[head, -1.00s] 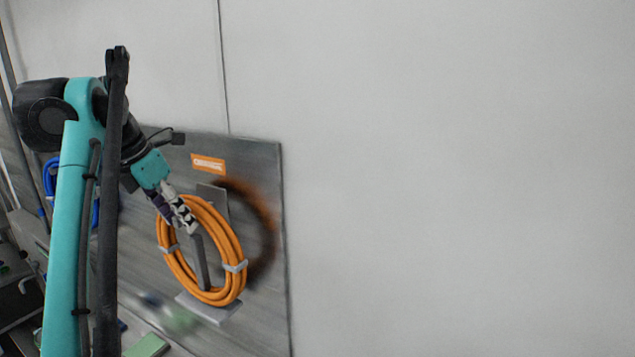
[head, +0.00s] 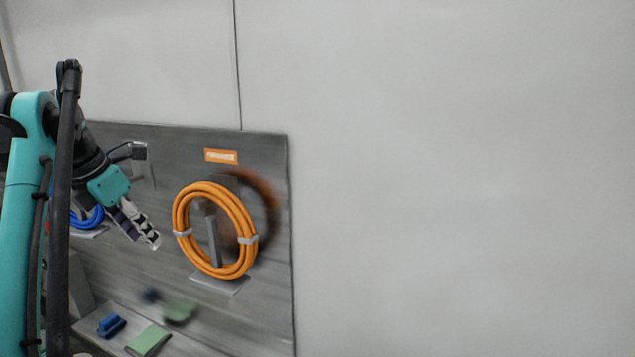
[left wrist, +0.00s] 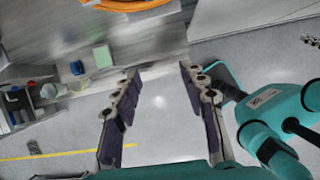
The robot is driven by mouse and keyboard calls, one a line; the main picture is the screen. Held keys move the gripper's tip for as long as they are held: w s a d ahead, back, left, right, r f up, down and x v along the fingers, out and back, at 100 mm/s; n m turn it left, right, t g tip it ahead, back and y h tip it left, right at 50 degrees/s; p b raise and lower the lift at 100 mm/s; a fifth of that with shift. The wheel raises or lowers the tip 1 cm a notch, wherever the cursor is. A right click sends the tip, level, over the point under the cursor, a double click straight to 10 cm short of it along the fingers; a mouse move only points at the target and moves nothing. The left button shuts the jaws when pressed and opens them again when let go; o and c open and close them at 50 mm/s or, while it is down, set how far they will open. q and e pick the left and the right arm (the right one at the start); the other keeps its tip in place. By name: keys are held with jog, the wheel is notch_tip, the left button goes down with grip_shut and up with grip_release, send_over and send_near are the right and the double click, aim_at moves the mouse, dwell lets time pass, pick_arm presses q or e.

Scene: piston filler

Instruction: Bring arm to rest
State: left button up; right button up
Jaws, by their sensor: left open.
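My left gripper (head: 150,238) is in the left part of the head view, in front of the grey panel. It is open and empty, with a gap between its fingers and the orange hose coil to its right. In the left wrist view its two fingers (left wrist: 158,85) stand apart with only floor and panel edge between them. My right gripper is in neither view.
The orange hose coil (head: 181,207) hangs on a holder on the grey panel (head: 265,310). A blue coil (head: 88,222) hangs behind my left arm. A blue item (head: 111,325) and a green block (head: 148,341) lie on the ledge below. The wall area at right is bare.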

pick_arm(q)
jog(key=s+d+f+m+b, duration=0.1)
jog(key=d+f+m+b, duration=0.25)
jog(key=f+b, duration=0.5)
jog(key=s+d+f+m+t+y+b, duration=0.15)
jog(key=f+m+b, duration=0.35)
jog(key=f, duration=0.7)
jog(key=s+d+f+m+g+b, duration=0.1)
jog(key=d+f+m+b, duration=0.4)
jog(key=f, duration=0.6)
jog(key=s+d+f+m+b, duration=0.2)
jog(key=s+f+m+b, duration=0.2)
jog(key=f, duration=1.1)
jog(key=s+d+f+m+t+b, duration=0.1)
jog(key=s+f+m+b, duration=0.4)
jog(key=f+b, duration=0.5)
jog(key=s+d+f+m+t+b, duration=0.1)
jog(key=s+f+m+b, duration=0.4)
jog(key=f, duration=1.4)
jog(key=d+m+b, duration=0.1)
jog(key=m+b, duration=0.2)
jog(key=shift+d+f, duration=0.3)
jog(key=shift+d, duration=0.1)
jog(key=shift+m+t, duration=0.25)
